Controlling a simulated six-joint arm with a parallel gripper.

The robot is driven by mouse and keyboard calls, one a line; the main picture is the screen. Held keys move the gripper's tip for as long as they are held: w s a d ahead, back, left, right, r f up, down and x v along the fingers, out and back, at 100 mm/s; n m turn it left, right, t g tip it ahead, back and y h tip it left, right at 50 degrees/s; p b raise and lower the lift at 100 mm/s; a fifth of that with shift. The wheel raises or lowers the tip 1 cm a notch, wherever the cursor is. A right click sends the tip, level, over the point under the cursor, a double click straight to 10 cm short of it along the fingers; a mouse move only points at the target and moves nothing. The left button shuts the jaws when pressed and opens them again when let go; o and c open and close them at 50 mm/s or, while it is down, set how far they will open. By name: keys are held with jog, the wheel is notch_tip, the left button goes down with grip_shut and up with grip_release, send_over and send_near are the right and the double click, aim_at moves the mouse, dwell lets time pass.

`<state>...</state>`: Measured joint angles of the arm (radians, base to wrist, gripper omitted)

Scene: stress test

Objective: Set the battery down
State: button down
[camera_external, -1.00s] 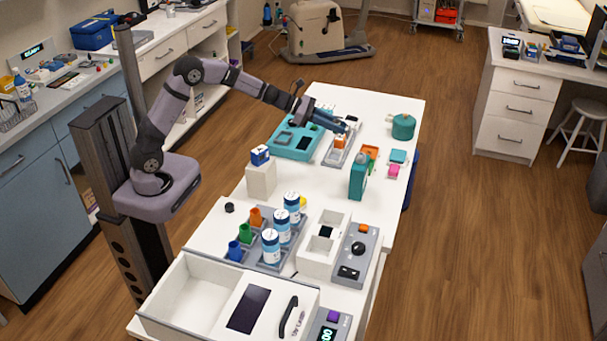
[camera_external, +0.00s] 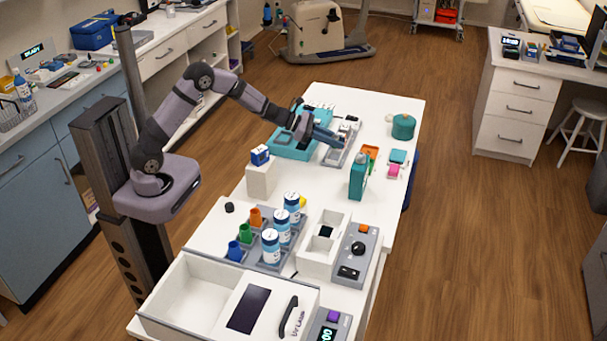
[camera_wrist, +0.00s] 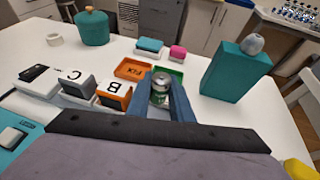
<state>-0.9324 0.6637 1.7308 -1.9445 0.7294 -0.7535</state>
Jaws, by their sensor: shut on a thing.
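The battery (camera_wrist: 160,97), a small cylinder with a silver top and green lower part, sits between the two blue fingers of my gripper (camera_wrist: 160,84) in the wrist view. In the wrist view, a block marked B (camera_wrist: 114,93) and a block marked C (camera_wrist: 78,80) stand just left of the fingers. An orange bin marked FIX (camera_wrist: 131,68) and a green bin (camera_wrist: 171,70) lie just beyond the battery.
A tall teal box (camera_wrist: 232,75) with a grey knob stands to the right in the wrist view. A teal pot (camera_wrist: 93,28), a teal block (camera_wrist: 150,45) and a pink block (camera_wrist: 178,52) are farther off. Bare white table lies beyond the tray.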

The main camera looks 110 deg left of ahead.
jog(key=shift+f, duration=1.85)
